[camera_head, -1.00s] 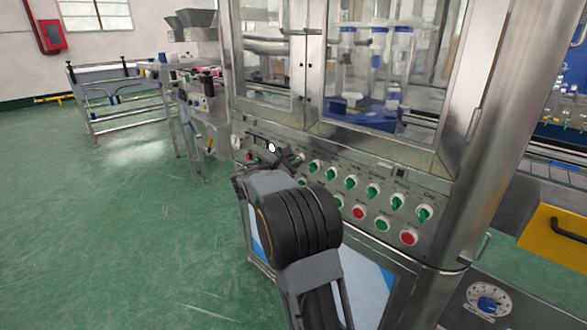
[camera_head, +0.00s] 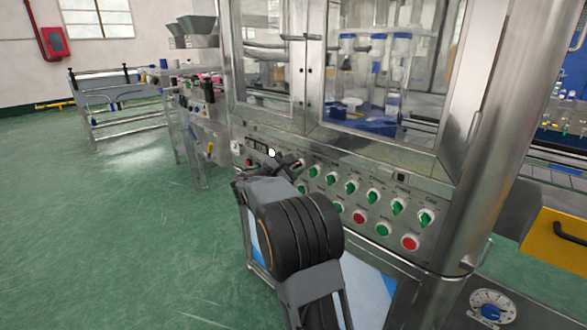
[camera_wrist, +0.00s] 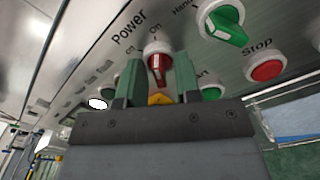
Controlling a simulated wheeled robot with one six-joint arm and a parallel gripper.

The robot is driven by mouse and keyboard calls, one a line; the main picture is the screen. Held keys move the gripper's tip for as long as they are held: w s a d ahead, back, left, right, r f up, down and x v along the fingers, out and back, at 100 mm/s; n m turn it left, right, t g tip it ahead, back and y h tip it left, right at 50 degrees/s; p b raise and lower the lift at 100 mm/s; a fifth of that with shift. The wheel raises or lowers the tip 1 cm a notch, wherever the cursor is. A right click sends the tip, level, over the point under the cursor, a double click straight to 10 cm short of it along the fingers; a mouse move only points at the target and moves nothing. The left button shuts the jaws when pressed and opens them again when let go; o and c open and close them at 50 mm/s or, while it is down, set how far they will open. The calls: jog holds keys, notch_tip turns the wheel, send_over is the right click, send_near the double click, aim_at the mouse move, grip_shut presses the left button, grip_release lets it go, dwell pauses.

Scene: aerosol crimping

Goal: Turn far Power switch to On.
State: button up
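The Power switch (camera_wrist: 158,66) is a red knob on a pale round base, under the printed word Power, in the wrist view. An "On" mark is printed near it on the steel panel. Its handle points roughly up and down in the picture, slightly tilted. My gripper (camera_wrist: 157,82) is open, with one green finger on each side of the red knob. I see narrow gaps between the fingers and the handle; contact is not clear. In the head view, my gripper (camera_head: 288,164) is at the left part of the machine's control panel, and my arm covers part of the panel.
Green switches, such as the one labelled Hand (camera_wrist: 226,25), sit right of the Power switch. A red Stop button (camera_wrist: 266,70) is lower right. The panel (camera_head: 445,212) holds several more knobs and buttons. Green floor (camera_head: 110,230) is open to the left.

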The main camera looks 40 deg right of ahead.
jog(key=shift+o, duration=0.2)
jog(key=s+a+p, duration=0.2)
jog(key=a, duration=1.1)
jog(key=shift+s+a, duration=0.25)
jog(key=shift+a, duration=0.05)
jog(key=s+a+r+m+g+y+p, duration=0.1)
jog(key=s+a+r+m+y+p, duration=0.35)
jog(key=s+p, duration=0.45)
jog(key=s+a+r+m+g+y+p, duration=0.1)
jog(key=s+r+m+y+p, duration=0.3)
jog(key=s+r+y+p, duration=0.45)
jog(key=s+a+r+m+t+y+p, duration=0.2)
jog(key=s+a+m+y+p, duration=0.2)
jog(key=a+p, duration=0.4)
jog(key=shift+s+r+m+y+p, duration=0.15)
jog(key=shift+s+m+y+p, duration=0.3)
jog(key=shift+s+m, duration=0.2)
jog(key=shift+a, duration=0.15)
